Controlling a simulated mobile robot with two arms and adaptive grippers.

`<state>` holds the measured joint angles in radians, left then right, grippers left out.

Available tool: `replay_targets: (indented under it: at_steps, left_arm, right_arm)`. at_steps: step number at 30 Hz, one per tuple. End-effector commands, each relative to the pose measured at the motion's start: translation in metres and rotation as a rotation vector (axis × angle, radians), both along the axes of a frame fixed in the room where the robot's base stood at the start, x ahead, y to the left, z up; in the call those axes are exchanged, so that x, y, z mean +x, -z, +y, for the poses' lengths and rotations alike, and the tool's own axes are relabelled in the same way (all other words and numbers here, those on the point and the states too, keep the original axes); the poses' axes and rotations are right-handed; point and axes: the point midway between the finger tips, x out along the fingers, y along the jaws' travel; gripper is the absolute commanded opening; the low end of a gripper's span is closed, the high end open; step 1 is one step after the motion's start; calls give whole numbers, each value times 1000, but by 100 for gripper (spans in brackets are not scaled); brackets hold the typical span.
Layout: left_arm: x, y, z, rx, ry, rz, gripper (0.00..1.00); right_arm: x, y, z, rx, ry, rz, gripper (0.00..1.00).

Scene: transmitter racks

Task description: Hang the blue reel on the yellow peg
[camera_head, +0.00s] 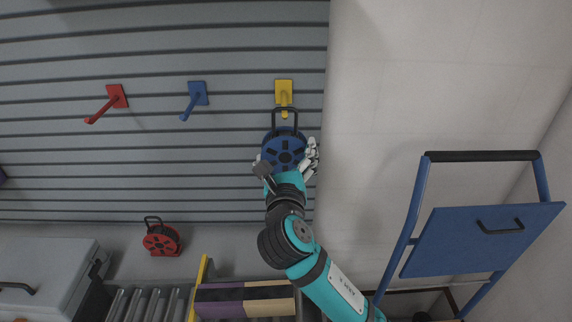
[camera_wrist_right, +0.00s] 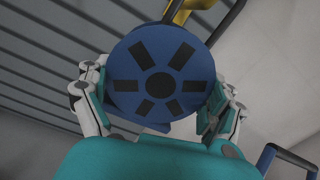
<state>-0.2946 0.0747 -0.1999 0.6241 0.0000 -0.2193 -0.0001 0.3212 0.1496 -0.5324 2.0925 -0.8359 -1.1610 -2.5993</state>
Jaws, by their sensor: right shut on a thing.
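The blue reel (camera_head: 284,151) has a dark handle loop on top and is upright in front of the slatted wall. My right gripper (camera_head: 287,160) is shut on it, with a finger at each side. In the right wrist view the reel (camera_wrist_right: 160,80) fills the middle between the fingers. The yellow peg (camera_head: 284,92) is on the wall just above the reel. The top of the handle overlaps the peg's lower end in the head view. I cannot tell whether they touch. Part of the yellow peg (camera_wrist_right: 183,10) also shows in the wrist view, at the top behind the reel. My left gripper is not in view.
A red peg (camera_head: 116,96) and a blue peg (camera_head: 197,94) are on the wall to the left. A red reel (camera_head: 161,238) stands below them. Purple and tan boxes (camera_head: 220,301) sit by a roller conveyor (camera_head: 142,303). A blue cart (camera_head: 480,240) stands at right.

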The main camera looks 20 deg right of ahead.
Motion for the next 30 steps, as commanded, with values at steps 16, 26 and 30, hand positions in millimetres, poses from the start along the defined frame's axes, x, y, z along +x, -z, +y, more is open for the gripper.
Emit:
replay_targets:
  at_steps: [16,26,30]
  left_arm:
    - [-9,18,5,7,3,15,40]
    - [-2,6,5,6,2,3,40]
    - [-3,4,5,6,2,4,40]
  right_arm:
    - [31,1,-9,-3,0,-1,42]
    - [39,8,-11,-2,0,-3,42]
    - [40,9,-11,-1,-1,-3,42]
